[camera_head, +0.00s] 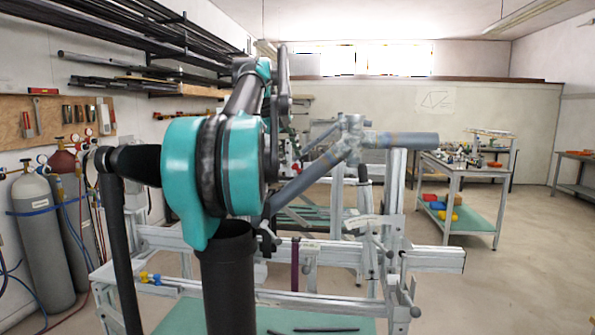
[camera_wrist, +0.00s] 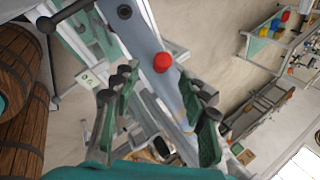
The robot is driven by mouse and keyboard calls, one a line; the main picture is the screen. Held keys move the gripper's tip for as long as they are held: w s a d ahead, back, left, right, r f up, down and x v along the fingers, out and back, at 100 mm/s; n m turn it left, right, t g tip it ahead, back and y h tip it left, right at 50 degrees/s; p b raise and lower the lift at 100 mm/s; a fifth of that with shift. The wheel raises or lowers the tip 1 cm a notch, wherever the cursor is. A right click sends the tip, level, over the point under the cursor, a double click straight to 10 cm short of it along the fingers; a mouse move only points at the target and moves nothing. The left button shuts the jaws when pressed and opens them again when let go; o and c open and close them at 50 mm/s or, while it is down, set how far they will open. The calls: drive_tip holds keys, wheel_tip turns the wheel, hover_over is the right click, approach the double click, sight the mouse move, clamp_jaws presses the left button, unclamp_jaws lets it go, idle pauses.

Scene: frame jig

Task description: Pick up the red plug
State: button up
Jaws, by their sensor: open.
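The red plug (camera_wrist: 162,62) shows in the wrist view as a small round red cap at a grey-blue frame tube (camera_wrist: 150,38). My gripper (camera_wrist: 165,84) is open, with its green-padded fingers spread to the left and right. The plug lies ahead of the fingers, near the middle of the gap between them. Nothing is held, and the plug appears apart from both fingers. In the head view my own arm hides most of the gripper, and I cannot make out the plug there for certain.
The metal jig (camera_head: 430,260) surrounds the grey-blue frame tubes (camera_head: 400,140), with clamps and rails close to my arm. Small yellow and blue pieces (camera_head: 150,279) sit on its left rail. A side table (camera_head: 470,172) holding coloured bins stands at the right. Open floor lies at the right front.

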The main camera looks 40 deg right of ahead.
sight(295, 164)
drive_tip(key=x, duration=0.4)
drive_tip(key=shift+d+f, duration=0.15)
drive_tip(key=shift+d, duration=0.05)
drive_tip(key=c, duration=0.9)
